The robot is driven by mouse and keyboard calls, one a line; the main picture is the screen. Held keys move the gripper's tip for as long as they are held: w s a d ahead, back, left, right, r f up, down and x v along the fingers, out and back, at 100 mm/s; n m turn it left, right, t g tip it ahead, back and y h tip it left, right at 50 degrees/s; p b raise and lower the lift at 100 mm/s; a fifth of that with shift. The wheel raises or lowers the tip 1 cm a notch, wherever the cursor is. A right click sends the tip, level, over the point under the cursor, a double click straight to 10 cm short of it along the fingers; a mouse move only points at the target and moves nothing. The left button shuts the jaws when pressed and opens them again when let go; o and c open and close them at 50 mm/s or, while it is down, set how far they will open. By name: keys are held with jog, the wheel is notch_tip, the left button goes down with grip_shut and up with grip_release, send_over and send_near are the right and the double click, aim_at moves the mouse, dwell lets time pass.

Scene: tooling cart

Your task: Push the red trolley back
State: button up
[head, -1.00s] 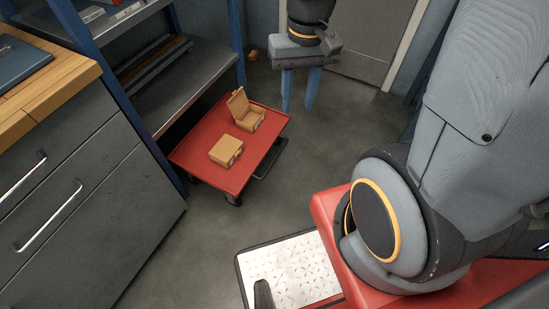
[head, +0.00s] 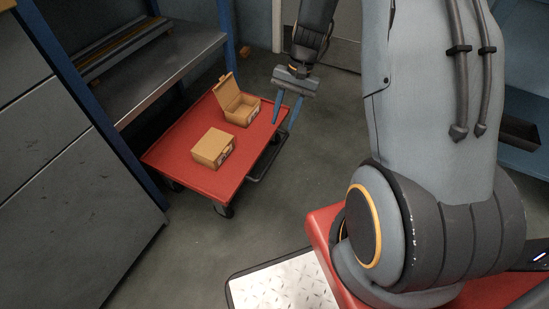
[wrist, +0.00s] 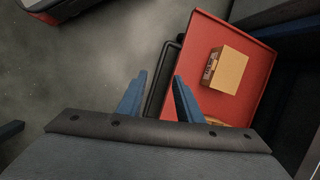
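The red trolley (head: 185,172) stands low on castors, its left side partly under the shelf unit. Its black handle (head: 270,163) runs along the right side, and the handle (wrist: 165,75) also shows in the wrist view. A closed cardboard box (head: 213,148) and an open-lidded one (head: 240,108) sit on the trolley. My gripper (head: 283,126) is open and empty, near the trolley's far right corner. In the wrist view, my fingers (wrist: 159,75) appear either side of the handle. I cannot tell whether they are down at its height.
A blue-posted shelf unit (head: 165,62) stands behind and left of the trolley. A grey drawer cabinet (head: 60,200) is at the left. The floor (head: 300,190) right of the trolley is clear. A door (head: 345,40) is at the back.

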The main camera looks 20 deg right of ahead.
jog(key=m+y+b, duration=0.1)
jog(key=m+b, duration=0.1)
jog(key=b, duration=0.4)
send_near(274, 155)
jog(key=b+x, duration=0.2)
jog(key=x, duration=0.6)
jog(key=shift+d, duration=0.1)
grip_shut()
